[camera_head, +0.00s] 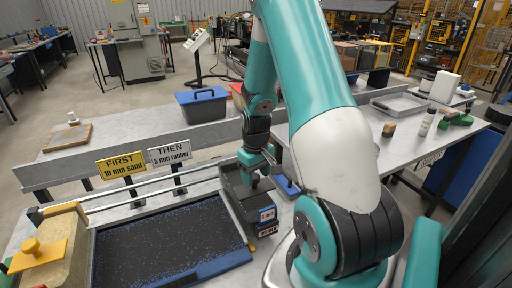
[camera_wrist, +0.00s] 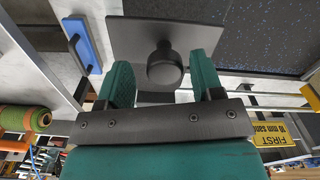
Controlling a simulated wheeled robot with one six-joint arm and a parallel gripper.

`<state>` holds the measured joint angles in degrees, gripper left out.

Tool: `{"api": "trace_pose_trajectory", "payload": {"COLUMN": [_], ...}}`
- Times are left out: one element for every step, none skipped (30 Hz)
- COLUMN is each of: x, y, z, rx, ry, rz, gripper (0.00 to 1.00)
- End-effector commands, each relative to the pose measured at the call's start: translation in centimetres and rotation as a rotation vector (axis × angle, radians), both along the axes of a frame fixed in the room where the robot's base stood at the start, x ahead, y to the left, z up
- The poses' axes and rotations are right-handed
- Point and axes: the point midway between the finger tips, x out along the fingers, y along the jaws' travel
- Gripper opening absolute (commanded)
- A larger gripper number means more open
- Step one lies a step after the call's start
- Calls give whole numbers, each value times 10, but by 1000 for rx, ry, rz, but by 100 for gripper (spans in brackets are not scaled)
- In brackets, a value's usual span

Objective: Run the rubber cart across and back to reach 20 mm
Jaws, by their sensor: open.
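The rubber cart (camera_head: 236,196) is a dark grey box with small labels on its near end, at the right end of the bed. The bed (camera_head: 165,243) has a dark surface with blue flecks; its surface also shows at the upper right in the wrist view (camera_wrist: 270,35). In the wrist view the cart's dark top plate (camera_wrist: 125,35) carries a round black knob (camera_wrist: 165,66). My gripper (camera_head: 250,174) is over the cart. Its teal fingers stand open on either side of the knob in the wrist view, with gaps visible. Whether they touch it is hidden in the head view.
Rails (camera_head: 150,194) run along the bed's back. Two signs stand behind: yellow "FIRST 10 mm sand" (camera_head: 120,166) and grey "THEN 5 mm rubber" (camera_head: 169,153). A yellow-topped block with a knob (camera_head: 38,256) is at left.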

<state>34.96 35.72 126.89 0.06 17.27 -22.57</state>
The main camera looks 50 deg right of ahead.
Motion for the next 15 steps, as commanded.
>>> {"api": "trace_pose_trajectory", "payload": {"x": [1, 1, 1, 1, 1, 1, 1, 1, 1, 1, 1, 1, 1, 1, 0], "y": [-1, -1, -1, -1, -1, -1, -1, -1, -2, -2, -1, -2, -2, -2, -1], "z": [10, 17, 27, 35, 43, 54, 62, 70, 80, 87, 95, 104, 111, 117, 124], "rx": [-4, -5, -6, -6, -6, -6, -7, -7, -7, -7, -7, -7, -7, -7, -6], "ry": [-6, -7, -8, -8, -8, -9, -10, -10, -10, -9, -9, -9, -8, -8, -7], "rz": [0, -1, -1, -1, -1, -1, -1, -2, -2, -2, -2, -2, -2, -2, -2], "gripper": [61, 61, 61, 61, 61, 61, 61, 61, 61, 61, 61, 61, 61, 61, 61]}}
